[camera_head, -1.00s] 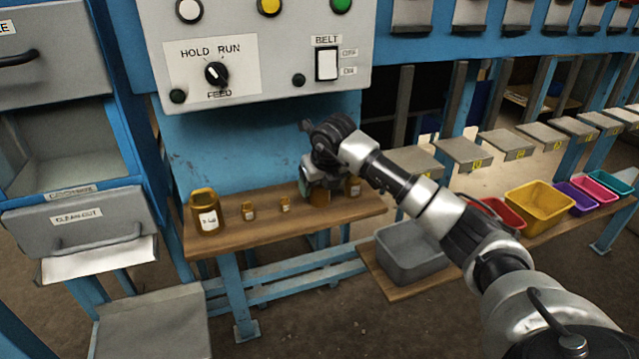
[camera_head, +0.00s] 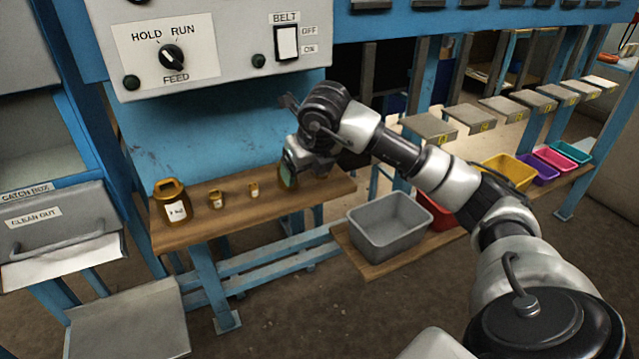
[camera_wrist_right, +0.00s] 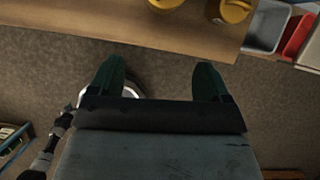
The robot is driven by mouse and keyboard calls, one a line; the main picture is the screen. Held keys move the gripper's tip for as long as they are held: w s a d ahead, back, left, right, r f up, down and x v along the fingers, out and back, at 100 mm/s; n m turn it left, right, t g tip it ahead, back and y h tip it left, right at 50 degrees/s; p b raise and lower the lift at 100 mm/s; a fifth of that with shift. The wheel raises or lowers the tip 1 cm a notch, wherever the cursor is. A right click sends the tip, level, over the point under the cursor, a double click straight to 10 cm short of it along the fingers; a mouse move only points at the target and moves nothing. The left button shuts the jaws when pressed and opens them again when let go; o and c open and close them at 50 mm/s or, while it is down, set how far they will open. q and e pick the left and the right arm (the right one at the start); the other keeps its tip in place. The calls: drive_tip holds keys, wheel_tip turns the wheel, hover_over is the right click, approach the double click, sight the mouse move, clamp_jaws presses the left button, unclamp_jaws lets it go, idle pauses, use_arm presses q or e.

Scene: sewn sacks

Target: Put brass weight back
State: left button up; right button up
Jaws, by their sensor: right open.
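Brass weights stand on the wooden shelf (camera_head: 235,222): a large labelled one (camera_head: 172,205) at the left, then a small one (camera_head: 216,199) and a smaller one (camera_head: 254,190). More brass shows at the right end, mostly hidden behind my right gripper (camera_head: 289,176). In the right wrist view, two brass weights (camera_wrist_right: 230,11) show at the top edge, cut off.
A grey bin (camera_head: 390,226) stands right of the shelf on a lower board, beside red, yellow (camera_head: 508,170), purple, pink and teal bins. The blue machine's control panel (camera_head: 205,45) hangs above the shelf. A clean-out drawer (camera_head: 60,225) is at the left.

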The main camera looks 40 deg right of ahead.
use_arm(q)
drive_tip(key=w, duration=0.3)
drive_tip(key=shift+w+d+r+b, duration=0.1)
drive_tip(key=shift+d+r+b, duration=0.2)
drive_tip(key=shift+r, duration=0.05)
use_arm(e)
drive_tip(key=s, duration=0.5)
drive_tip(key=shift+a, duration=0.4)
drive_tip(key=shift+w, duration=0.1)
